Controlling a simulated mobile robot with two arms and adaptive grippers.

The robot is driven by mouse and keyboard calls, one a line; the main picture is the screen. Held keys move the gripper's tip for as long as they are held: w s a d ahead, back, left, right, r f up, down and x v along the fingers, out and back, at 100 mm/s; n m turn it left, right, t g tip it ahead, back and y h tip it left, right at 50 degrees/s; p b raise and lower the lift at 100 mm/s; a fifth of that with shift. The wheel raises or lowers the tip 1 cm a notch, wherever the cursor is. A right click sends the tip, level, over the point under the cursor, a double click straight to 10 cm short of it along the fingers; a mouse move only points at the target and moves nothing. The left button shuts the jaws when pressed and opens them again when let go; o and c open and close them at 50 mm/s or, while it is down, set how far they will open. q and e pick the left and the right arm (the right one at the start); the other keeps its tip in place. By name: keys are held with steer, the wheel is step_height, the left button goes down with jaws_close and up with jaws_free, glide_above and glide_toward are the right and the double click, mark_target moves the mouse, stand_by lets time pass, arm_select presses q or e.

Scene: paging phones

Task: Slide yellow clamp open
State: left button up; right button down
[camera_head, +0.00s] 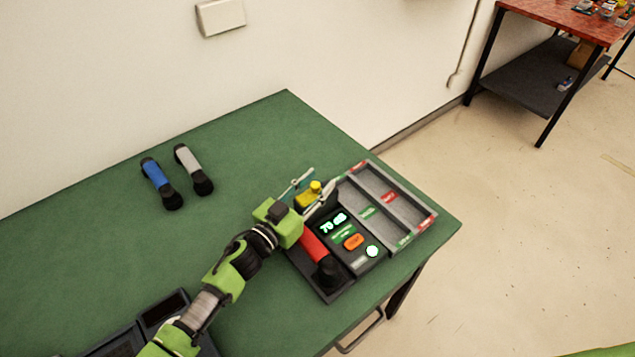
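The yellow clamp (312,188) is a small piece on the far side of the dark test device (351,233) on the green table. A teal part (290,193) is beside it. My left arm reaches in from the lower left. My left gripper (325,199) is close to the clamp on its near side. Its fingertips are small and partly merge with the device, so I cannot tell whether they touch the clamp or how far apart they are. My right gripper is out of view.
A red handset (313,245) lies at the device's left side. A grey sorting tray (408,208) with red and green labels is to its right, near the table edge. A blue phone (156,175) and a grey phone (188,160) lie back left. The table's left middle is clear.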

arm_select(q)
steer(key=v, duration=1.1)
steer(key=shift+s+a, duration=0.15)
